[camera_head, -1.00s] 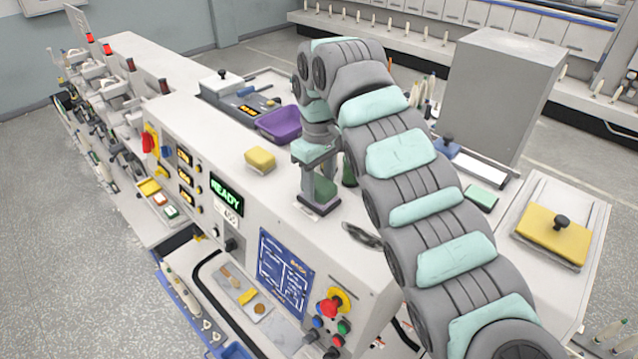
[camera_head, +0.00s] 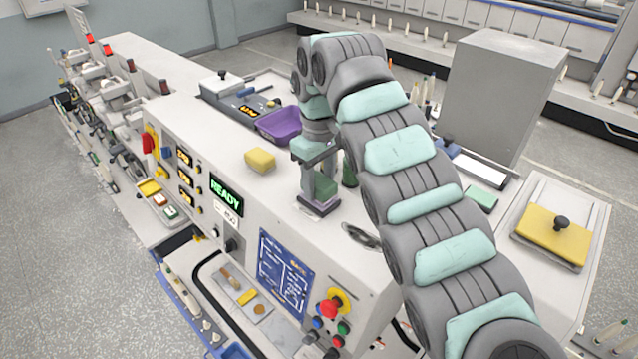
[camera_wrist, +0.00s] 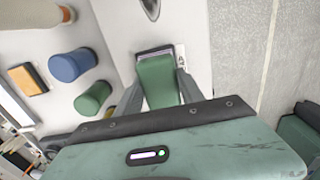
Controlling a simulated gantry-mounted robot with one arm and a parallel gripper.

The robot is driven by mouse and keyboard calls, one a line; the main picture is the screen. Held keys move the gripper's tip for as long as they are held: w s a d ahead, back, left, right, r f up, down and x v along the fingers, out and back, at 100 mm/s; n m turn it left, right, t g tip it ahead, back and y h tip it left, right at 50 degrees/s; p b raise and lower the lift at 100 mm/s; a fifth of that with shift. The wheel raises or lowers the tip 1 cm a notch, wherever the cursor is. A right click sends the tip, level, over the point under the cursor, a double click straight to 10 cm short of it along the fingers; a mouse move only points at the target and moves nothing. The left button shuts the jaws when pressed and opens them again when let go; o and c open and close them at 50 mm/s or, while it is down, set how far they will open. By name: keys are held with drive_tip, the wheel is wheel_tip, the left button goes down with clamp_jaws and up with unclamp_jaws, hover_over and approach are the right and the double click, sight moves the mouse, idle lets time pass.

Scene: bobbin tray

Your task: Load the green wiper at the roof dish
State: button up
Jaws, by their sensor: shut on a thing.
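My gripper (camera_head: 322,190) is shut on a green block, which I take for the green wiper (camera_head: 326,187). In the wrist view the wiper (camera_wrist: 158,80) sits between the two grey fingers. It is just above or on a small dark-rimmed square holder (camera_head: 318,207) on the machine's roof; I cannot tell whether they touch. A purple dish (camera_head: 279,125) stands on the roof behind and to the left of my gripper. A shiny oval metal dish (camera_head: 362,236) lies in front and to the right; its edge shows in the wrist view (camera_wrist: 150,8).
A yellow sponge (camera_head: 260,160) lies left of my gripper. A dark green cone (camera_head: 349,172) stands close on its right, partly hidden by my arm. A green pad (camera_head: 481,198), a yellow-topped tray (camera_head: 553,236) and a tall grey box (camera_head: 495,95) are at right. The roof's front left is clear.

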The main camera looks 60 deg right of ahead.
sight(319, 180)
drive_tip(key=shift+r+p, duration=2.45)
drive_tip(key=shift+r, duration=0.65)
drive_tip(key=shift+f, duration=0.1)
